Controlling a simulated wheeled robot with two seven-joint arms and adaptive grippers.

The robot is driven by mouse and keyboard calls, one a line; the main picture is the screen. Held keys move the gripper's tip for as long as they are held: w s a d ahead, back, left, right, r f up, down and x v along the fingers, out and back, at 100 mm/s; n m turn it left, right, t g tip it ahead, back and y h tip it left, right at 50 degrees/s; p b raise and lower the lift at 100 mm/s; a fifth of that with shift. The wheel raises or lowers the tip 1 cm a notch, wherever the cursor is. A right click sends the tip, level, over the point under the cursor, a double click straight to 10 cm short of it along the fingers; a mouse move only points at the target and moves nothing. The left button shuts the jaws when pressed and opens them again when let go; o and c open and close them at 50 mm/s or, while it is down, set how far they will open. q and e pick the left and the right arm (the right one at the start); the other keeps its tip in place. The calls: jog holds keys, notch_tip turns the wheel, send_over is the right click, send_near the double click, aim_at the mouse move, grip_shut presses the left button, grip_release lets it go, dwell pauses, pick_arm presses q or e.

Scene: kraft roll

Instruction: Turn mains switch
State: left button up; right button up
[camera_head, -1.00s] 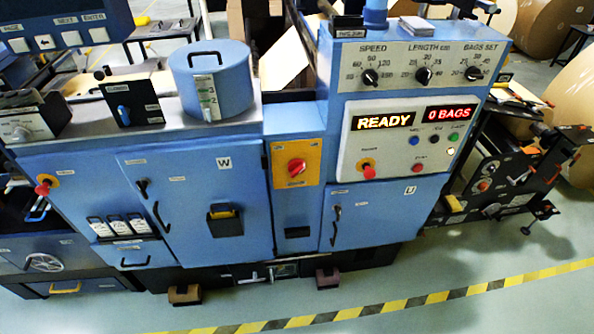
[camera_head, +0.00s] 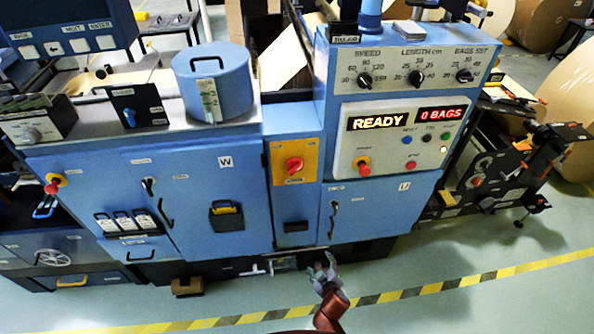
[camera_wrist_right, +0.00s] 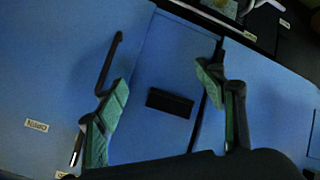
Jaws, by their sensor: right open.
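The mains switch appears to be the red rotary knob (camera_head: 294,165) on a yellow plate (camera_head: 309,151), on the narrow middle panel of the blue machine. Nothing touches it in the head view, and it is not visible in the wrist view. My right gripper (camera_head: 322,264) is low in front of the machine, below the switch and slightly to its right, well apart from it. In the right wrist view the gripper (camera_wrist_right: 162,80) is open and empty. Its green-padded fingers face a blue panel with a black slot (camera_wrist_right: 170,102). My left gripper is not in view.
A black door handle (camera_wrist_right: 108,62) shows beside the left finger in the wrist view. Above right of the switch is the control panel (camera_head: 375,157) with lit displays and a red knob (camera_head: 364,169). A blue canister (camera_head: 213,84) stands on the left worktop. The striped floor (camera_head: 450,290) in front is clear.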

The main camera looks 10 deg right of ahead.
jog(key=w+a+r+t+p, duration=0.15)
jog(key=w+r, duration=0.25)
jog(key=r, duration=0.5)
jog(key=w+a+r+t, duration=0.2)
jog(key=w+a+r, duration=0.1)
jog(key=r, duration=0.6)
jog(key=n+t, duration=0.1)
jog(key=t, duration=0.2)
send_near(296, 171)
jog(key=w, duration=0.9)
jog(key=shift+w+f, duration=0.1)
jog(key=shift+f, duration=0.1)
jog(key=shift+c, duration=0.2)
jog(key=c, duration=1.1)
